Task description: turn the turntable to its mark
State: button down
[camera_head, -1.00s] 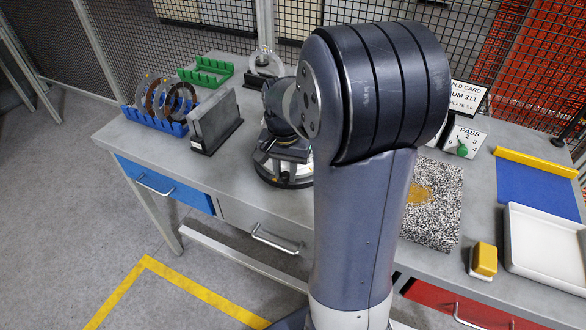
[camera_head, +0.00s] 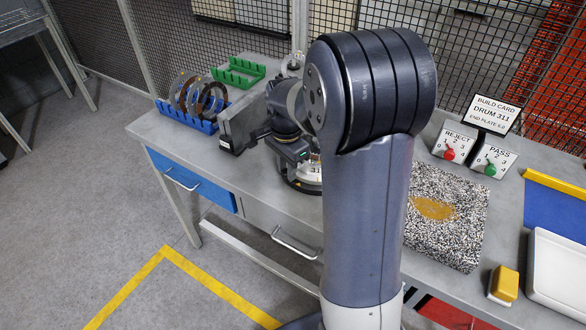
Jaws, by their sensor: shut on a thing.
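The turntable (camera_head: 296,184) is a round dark base with a pale upper part on the bench, and part of a printed number shows on it. My arm hides its right side. My gripper (camera_head: 290,150) is low over the turntable's near left side, shut on part of it. The fingertips and the exact spot they hold are hard to make out.
A grey upright block (camera_head: 238,122) stands close left of my gripper. A blue rack (camera_head: 190,118) holds several rings, and a green rack (camera_head: 238,72) is behind. Right of my arm are a speckled mat (camera_head: 455,205), REJECT box (camera_head: 455,142), PASS box (camera_head: 494,160) and white tray (camera_head: 558,268).

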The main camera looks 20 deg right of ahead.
jog(key=shift+w+a+r+m+p, duration=0.1)
jog(key=shift+w+a+m+p, duration=0.15)
jog(key=shift+w+m, duration=0.55)
jog(key=shift+w+a+m+p, duration=0.15)
jog(key=shift+w+a+m, duration=0.15)
jog(key=shift+w+m, duration=0.5)
jog(key=shift+w+a+m+p, duration=0.15)
jog(key=shift+w+m+p, duration=0.2)
jog(key=shift+w+m, duration=0.8)
jog(key=shift+w, duration=0.2)
jog(key=c, duration=1.2)
grip_release()
notch_tip(320, 180, up, 11)
jog(key=shift+b, duration=0.4)
